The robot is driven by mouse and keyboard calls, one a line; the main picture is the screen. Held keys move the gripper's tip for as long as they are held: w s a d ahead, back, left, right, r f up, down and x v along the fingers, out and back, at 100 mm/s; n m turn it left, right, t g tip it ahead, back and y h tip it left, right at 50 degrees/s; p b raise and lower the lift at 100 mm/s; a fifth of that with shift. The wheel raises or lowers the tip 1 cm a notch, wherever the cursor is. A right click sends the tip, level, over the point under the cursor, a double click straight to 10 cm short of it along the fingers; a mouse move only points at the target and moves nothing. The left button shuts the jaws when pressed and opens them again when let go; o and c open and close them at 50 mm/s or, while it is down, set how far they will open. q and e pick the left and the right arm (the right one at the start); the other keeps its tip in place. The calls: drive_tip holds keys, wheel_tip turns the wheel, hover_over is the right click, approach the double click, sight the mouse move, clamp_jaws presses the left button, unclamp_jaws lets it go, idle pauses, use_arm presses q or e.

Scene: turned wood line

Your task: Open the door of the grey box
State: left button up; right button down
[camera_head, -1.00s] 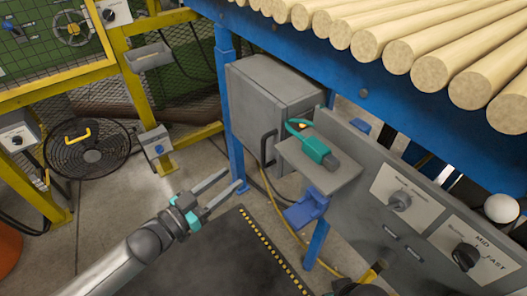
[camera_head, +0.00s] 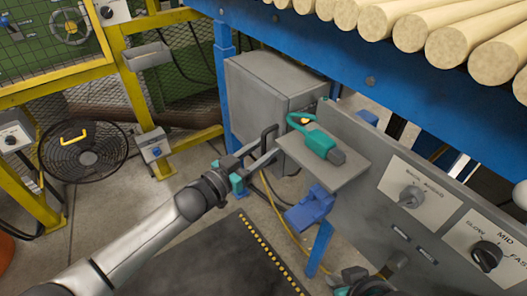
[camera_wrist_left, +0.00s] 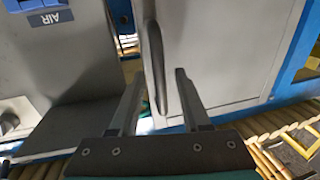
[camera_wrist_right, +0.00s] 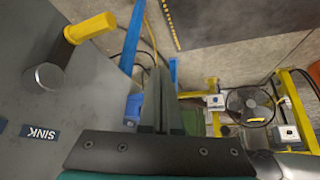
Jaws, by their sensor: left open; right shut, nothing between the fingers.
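The grey box (camera_head: 285,82) is mounted under the blue frame, and its door (camera_head: 243,108) looks shut. The door's dark bar handle (camera_head: 268,136) is upright near the door's right edge. My left gripper (camera_head: 262,150) is open at the handle. In the left wrist view, the handle (camera_wrist_left: 154,62) lies between the spread fingers of my left gripper (camera_wrist_left: 160,76), and the door (camera_wrist_left: 220,50) fills the area behind. My right gripper (camera_wrist_right: 160,72) is shut and empty in the right wrist view, pointing away from the box. Its fingertips are not clear in the head view.
A small grey shelf (camera_head: 325,172) with a teal tool (camera_head: 318,143) juts out just right of the handle. A blue bracket (camera_head: 310,208) hangs below it. A control panel (camera_head: 400,190) stands to the right. A dark mat (camera_head: 200,265) lies on the floor.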

use_arm(q)
drive_tip(key=shift+w+d, duration=0.2)
drive_tip(key=shift+c, duration=0.4)
clamp_jaws()
idle(1.1)
